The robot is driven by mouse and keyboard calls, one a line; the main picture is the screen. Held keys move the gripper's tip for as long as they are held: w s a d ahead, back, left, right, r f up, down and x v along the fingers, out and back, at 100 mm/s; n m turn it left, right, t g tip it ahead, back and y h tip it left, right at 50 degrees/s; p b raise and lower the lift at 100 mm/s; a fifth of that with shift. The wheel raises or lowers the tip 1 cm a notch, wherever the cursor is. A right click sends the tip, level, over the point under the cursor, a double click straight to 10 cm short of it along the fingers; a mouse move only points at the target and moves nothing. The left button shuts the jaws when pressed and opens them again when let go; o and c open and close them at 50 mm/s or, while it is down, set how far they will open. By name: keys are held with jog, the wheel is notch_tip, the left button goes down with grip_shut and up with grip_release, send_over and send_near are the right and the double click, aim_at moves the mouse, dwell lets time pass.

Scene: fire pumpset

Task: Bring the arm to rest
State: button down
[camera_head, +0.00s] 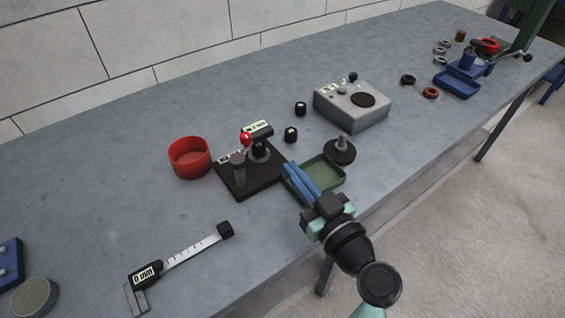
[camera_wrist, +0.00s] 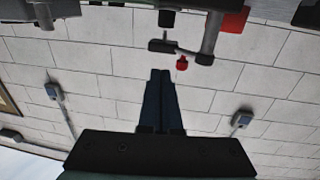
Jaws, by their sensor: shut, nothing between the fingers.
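My gripper (camera_head: 293,176) is shut and empty, with its two blue fingers pressed together. In the head view the fingers overlap the left part of a green tray (camera_head: 325,172) near the front edge of the bench. I cannot tell their exact height above it. In the wrist view the shut fingers (camera_wrist: 161,80) point toward a tiled wall, and the bench things appear upside down along the top edge. My arm reaches in from the lower right of the head view.
A red bowl (camera_head: 189,158) and caliper (camera_head: 160,268) lie farther left. Bare bench (camera_head: 90,190) is free at left.

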jog(key=shift+d+v, duration=0.2)
jog(key=shift+v, duration=2.2)
jog(key=shift+w, duration=0.15)
